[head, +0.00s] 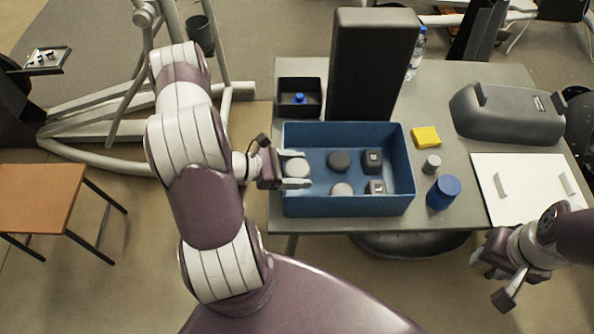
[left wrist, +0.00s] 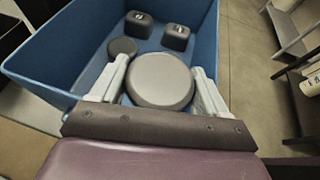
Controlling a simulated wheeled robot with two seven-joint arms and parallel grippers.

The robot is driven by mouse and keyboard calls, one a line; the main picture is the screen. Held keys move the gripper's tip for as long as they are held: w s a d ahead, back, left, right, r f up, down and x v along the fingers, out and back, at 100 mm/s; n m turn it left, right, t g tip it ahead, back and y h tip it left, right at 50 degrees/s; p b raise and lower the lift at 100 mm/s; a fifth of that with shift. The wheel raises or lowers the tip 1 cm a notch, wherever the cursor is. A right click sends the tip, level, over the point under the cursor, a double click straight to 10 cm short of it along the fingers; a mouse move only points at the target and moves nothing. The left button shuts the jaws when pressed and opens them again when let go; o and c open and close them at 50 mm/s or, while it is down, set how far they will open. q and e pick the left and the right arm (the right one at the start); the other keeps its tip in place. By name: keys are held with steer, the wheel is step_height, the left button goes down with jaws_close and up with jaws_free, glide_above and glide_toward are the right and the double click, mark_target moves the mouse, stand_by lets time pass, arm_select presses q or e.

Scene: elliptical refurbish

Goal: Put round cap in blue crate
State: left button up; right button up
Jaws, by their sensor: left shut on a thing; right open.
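A light grey round cap (head: 296,167) is between the fingers of my left gripper (head: 297,172), at the left end of the blue crate (head: 300,207). In the left wrist view the held cap (left wrist: 160,80) sits between both fingertips, over the crate (left wrist: 75,62). I cannot tell whether it touches the crate floor. A dark round cap (head: 339,161) and a lighter round cap (head: 341,189) lie in the crate. My right gripper (head: 497,279) is open and empty at the lower right, off the table's front edge.
Two dark square caps (head: 373,161) (head: 376,187) lie in the crate's right part. A dark upright box (head: 372,65) and a small black bin (head: 300,110) stand behind it.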

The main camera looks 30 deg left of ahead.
arm_select(q)
steer(key=shift+w+f, duration=0.1)
steer(key=shift+f, duration=0.05)
steer(key=shift+f, duration=0.3)
steer(key=shift+d+f, duration=0.1)
steer(key=shift+f, duration=0.1)
steer(key=o, duration=1.6)
steer(key=shift+s+d, duration=0.1)
steer(key=shift+s, duration=0.15)
steer(key=shift+c, duration=0.2)
